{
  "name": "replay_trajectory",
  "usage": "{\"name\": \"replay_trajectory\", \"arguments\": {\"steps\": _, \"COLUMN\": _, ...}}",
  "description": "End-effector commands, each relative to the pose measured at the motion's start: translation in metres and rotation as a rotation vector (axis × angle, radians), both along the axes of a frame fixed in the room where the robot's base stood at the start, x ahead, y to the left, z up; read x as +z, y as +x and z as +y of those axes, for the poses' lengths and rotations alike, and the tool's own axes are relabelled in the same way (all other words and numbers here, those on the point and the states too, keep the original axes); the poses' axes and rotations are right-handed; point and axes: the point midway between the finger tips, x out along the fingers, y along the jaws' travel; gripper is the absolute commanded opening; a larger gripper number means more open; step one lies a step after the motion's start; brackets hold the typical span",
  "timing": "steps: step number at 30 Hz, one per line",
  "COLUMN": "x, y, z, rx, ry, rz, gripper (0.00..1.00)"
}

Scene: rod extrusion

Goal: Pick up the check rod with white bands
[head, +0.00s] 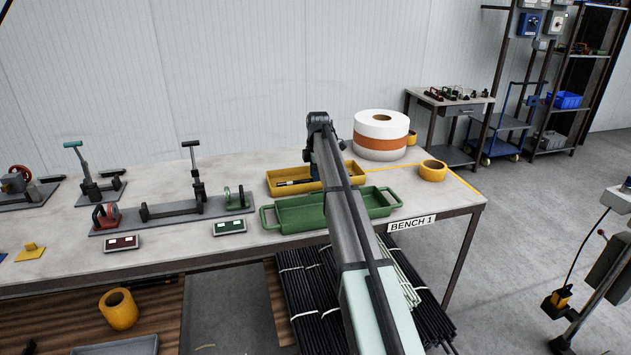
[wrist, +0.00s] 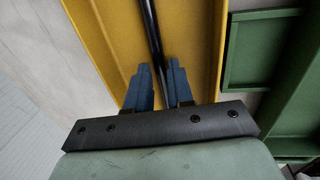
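A thin dark rod (wrist: 151,30) lies along the yellow tray (wrist: 207,30) in the wrist view. It also shows in the yellow tray (head: 276,190) in the head view as a dark rod (head: 293,183) with a pale patch; separate white bands are hard to make out. My gripper (wrist: 160,78) points down into the tray, with one blue finger on each side of the rod. The gap between the fingers is narrow, and I cannot tell whether both touch the rod.
A green tray (head: 297,214) stands right in front of the yellow one. A yellow tape roll (head: 432,170) and a large white and orange reel (head: 381,134) are to the right. A fixture (head: 172,211) and two small displays stand to the left.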

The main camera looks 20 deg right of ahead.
Motion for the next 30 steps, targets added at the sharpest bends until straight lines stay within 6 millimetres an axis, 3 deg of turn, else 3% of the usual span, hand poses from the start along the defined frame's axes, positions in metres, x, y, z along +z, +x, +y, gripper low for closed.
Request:
{"name": "replay_trajectory", "arguments": {"steps": 8, "x": -0.006, "y": 0.001, "z": 0.000, "rx": 0.000, "ry": 0.000, "rz": 0.000, "gripper": 0.22}}
{"name": "replay_trajectory", "arguments": {"steps": 15, "x": -0.006, "y": 0.001, "z": 0.000, "rx": 0.000, "ry": 0.000, "rz": 0.000, "gripper": 0.00}}
{"name": "replay_trajectory", "arguments": {"steps": 26, "x": -0.004, "y": 0.001, "z": 0.000, "rx": 0.000, "ry": 0.000, "rz": 0.000, "gripper": 0.00}}
{"name": "replay_trajectory", "arguments": {"steps": 30, "x": 0.007, "y": 0.002, "z": 0.000, "rx": 0.000, "ry": 0.000, "rz": -0.002, "gripper": 0.00}}
